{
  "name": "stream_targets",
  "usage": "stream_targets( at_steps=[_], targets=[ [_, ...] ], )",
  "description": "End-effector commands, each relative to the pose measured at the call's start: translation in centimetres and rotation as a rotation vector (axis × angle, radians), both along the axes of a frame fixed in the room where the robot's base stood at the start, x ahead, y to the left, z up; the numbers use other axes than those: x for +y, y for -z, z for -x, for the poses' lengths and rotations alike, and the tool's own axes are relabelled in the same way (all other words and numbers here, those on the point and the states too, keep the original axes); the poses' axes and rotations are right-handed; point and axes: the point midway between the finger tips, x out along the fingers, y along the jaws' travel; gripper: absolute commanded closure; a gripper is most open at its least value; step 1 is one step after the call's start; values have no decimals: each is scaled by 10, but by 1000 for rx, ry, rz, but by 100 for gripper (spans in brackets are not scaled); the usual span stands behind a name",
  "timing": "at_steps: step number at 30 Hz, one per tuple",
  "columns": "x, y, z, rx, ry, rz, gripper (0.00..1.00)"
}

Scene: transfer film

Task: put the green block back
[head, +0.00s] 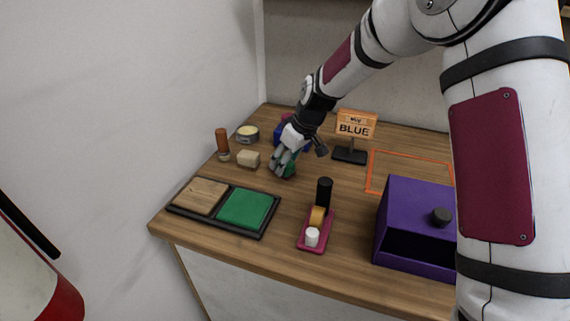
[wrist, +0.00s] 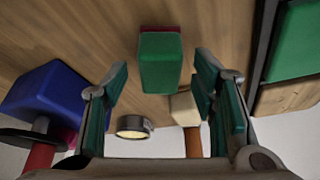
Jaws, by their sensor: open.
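A green block (wrist: 160,65) stands on the table in the wrist view, in the gap between my gripper's fingers, with clear space on either side of it. A dark red strip shows along its far edge. My gripper (head: 282,170) is open, low over the table's back left part in the head view; it hides most of the block there. Its teal-padded fingers also show in the wrist view. A dark tray (head: 262,231) at the front left has a green square (head: 242,208) and a wooden square (head: 200,196); its edge shows at the wrist view's right.
A blue block (wrist: 48,98) is beside my gripper. A tin (head: 247,134), cream block (head: 248,159) and brown-topped bottle (head: 222,143) stand left. A "BLUE" sign (head: 355,127), orange outline (head: 410,155), purple box (head: 410,210) and pink tray (head: 315,246) are right.

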Motion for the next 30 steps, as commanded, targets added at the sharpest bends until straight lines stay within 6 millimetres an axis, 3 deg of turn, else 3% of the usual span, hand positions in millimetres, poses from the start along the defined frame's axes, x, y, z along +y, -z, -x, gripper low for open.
stream_targets(
  at_steps=[6, 12, 18, 25, 30],
  targets=[
    [-14, -44, 12, -4, 2, 1, 47],
    [-23, -75, 22, -2, 2, 1, 47],
    [-27, -90, 27, -1, 0, 1, 47],
    [-28, -94, 29, 0, 3, 3, 47],
    [-38, -118, 56, 3, 49, 32, 47]
  ],
)
